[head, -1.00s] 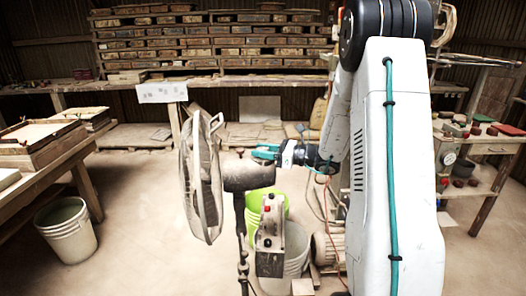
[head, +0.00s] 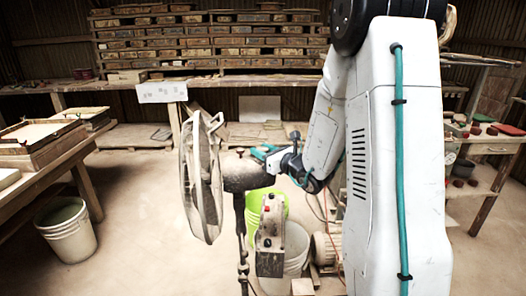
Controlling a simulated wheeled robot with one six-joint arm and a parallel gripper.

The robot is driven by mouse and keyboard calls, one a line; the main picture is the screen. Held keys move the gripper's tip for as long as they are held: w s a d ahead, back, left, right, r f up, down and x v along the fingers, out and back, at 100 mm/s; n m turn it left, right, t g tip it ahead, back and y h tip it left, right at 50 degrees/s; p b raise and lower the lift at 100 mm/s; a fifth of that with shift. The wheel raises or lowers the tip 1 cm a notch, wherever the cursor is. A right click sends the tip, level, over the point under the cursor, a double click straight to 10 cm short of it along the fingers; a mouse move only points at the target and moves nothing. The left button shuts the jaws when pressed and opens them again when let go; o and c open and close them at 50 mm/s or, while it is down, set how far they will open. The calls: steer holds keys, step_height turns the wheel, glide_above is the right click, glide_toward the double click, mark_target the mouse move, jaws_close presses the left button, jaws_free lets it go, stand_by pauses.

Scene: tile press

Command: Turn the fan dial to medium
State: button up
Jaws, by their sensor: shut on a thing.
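The dusty pedestal fan stands at the centre left, with its round caged head (head: 202,180) seen nearly edge-on. Its dark motor housing (head: 243,176) sits behind the cage on a dark pole. My gripper (head: 264,152), with teal fingers, reaches in from the right to the top rear of the housing. It is shut on the fan dial there. The dial itself is too small and covered to make out, so its setting cannot be read.
A grey control box (head: 269,240) with red buttons stands just below my gripper. Behind it are a lime bucket (head: 254,205) and a white bucket (head: 295,245). A wooden table (head: 70,160) is at left, a loaded rack (head: 210,42) at back.

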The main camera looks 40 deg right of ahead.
steer(key=shift+m+h, duration=1.2)
steer(key=shift+h, duration=1)
steer(key=o, duration=1)
steer(key=shift+c, duration=0.2)
